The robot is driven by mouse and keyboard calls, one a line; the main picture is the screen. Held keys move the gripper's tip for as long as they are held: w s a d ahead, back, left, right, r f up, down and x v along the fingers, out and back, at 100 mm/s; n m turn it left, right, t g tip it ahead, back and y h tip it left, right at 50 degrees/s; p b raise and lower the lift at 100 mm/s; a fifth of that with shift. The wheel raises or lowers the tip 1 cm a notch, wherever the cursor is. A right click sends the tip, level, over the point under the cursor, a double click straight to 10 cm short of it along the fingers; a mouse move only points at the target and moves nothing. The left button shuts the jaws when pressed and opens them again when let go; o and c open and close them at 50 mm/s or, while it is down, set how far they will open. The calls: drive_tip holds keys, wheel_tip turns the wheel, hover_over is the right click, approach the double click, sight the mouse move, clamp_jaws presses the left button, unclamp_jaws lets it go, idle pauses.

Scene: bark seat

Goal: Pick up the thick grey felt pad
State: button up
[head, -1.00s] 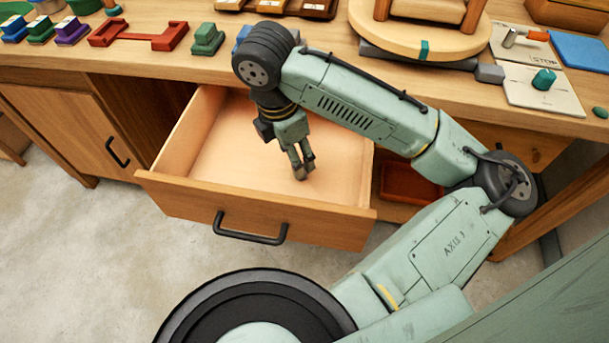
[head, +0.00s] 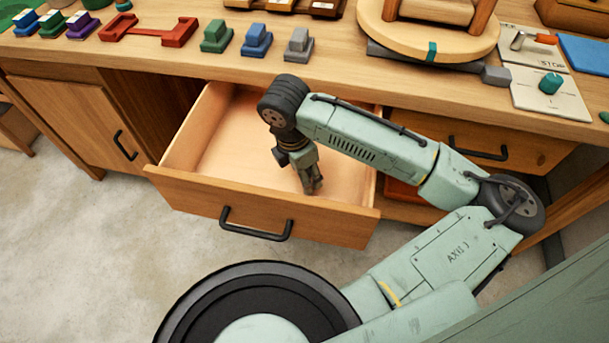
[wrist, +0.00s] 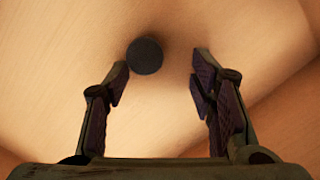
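A dark grey round pad (wrist: 145,56) lies on the pale wooden floor of the open drawer (head: 225,143) in the wrist view. It looks like the felt pad; its thickness is hard to judge from above. My gripper (wrist: 160,72) is open and empty in the wrist view, its fingers well apart. The pad shows between and just beyond the fingertips, nearer the left one, and I see no contact. In the head view my gripper (head: 314,189) points down inside the drawer, near its front right. The pad does not show there, probably hidden by my arm.
The drawer's front panel (head: 200,202) and side walls stand close around my gripper. The bench top (head: 340,75) overhangs the back of the drawer and carries coloured blocks (head: 216,36) and a round wooden stand (head: 430,40). The drawer floor to the left is clear.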

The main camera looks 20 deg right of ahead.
drive_tip(key=c, duration=0.8)
wheel_tip(320, 180, up, 10)
drive_tip(key=shift+b, duration=0.4)
